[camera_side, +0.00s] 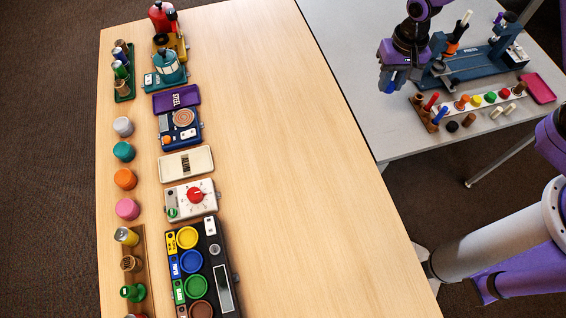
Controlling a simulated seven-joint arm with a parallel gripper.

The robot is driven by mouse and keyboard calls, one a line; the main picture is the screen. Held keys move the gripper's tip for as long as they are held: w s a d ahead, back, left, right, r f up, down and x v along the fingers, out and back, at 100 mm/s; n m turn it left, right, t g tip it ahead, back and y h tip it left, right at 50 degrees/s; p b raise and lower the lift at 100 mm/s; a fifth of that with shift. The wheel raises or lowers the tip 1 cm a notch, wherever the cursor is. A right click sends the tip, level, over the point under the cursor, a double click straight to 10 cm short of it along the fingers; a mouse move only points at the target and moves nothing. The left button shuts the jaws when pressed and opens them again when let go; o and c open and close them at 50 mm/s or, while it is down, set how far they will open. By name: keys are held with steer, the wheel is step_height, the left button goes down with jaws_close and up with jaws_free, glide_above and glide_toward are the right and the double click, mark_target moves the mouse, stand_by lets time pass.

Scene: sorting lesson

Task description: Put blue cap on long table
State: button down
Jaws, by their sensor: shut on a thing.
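My gripper (388,82) hangs over the near left corner of the grey table at the upper right. It is shut on a small blue piece, which I take to be the blue cap (390,88); the fingers hide much of it. The long table (290,170) is the light wooden one on the left. My gripper is to the right of its edge and apart from it.
The grey table (345,75) holds a blue fixture (460,65), a board of coloured caps (465,106), loose pegs and a pink tray (538,87). Devices and several coloured cylinders line the wooden table's left side; its middle and right are clear.

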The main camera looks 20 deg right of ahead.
steer(key=s+a+n, duration=0.2)
steer(key=s+a, duration=0.1)
steer(key=a, duration=0.5)
steer(key=s+a+n, duration=0.2)
steer(key=s+a, duration=0.2)
steer(key=a, duration=0.5)
glide_above(278, 132)
steer(key=f, duration=0.9)
steer(key=shift+s+d+f, duration=0.15)
steer(key=shift+s, duration=0.05)
steer(key=shift+w+f, duration=0.1)
steer(key=shift+f, duration=1.6)
steer(key=shift+f, duration=0.15)
steer(key=c, duration=0.9)
jaws_free()
